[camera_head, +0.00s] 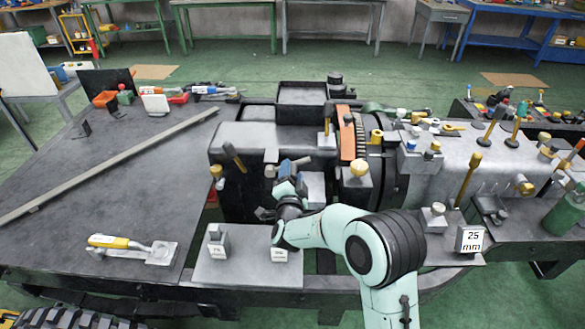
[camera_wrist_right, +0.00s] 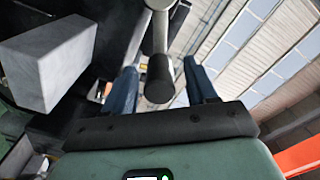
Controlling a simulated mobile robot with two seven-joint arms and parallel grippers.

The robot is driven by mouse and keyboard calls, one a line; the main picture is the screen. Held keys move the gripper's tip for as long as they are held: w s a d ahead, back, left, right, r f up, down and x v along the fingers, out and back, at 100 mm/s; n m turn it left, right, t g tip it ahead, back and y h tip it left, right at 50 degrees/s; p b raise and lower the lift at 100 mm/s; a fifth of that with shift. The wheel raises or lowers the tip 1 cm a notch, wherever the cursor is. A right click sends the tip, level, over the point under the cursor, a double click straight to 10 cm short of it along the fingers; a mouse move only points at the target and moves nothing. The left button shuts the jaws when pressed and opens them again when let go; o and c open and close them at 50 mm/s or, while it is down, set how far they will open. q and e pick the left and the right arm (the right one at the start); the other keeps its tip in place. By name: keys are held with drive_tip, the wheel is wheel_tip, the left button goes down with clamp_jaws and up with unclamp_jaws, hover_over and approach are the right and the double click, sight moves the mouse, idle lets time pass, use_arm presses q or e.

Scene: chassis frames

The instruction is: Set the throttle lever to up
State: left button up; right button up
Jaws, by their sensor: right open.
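My right gripper (camera_head: 288,172) is over the near side of the chassis in the head view, with its arm coming in from the front. In the right wrist view its blue fingers (camera_wrist_right: 163,85) are spread open. A metal lever with a dark cylindrical end (camera_wrist_right: 160,78) lies between them in that picture, with a gap on both sides. No label marks it as the throttle lever, and I cannot tell its depth relative to the fingertips. In the head view the gripper hides most of this spot. My left gripper is not in view.
A grey block (camera_wrist_right: 50,60) is left of the fingers in the wrist view. A dark-knobbed lever (camera_head: 233,156) and a yellow-knobbed lever (camera_head: 467,180) stand nearby. A block marked 25 mm (camera_head: 471,239) is at right. The left table (camera_head: 120,190) has free room.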

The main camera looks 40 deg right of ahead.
drive_tip(key=shift+x, duration=1.15)
clamp_jaws()
drive_tip(key=shift+r, duration=0.1)
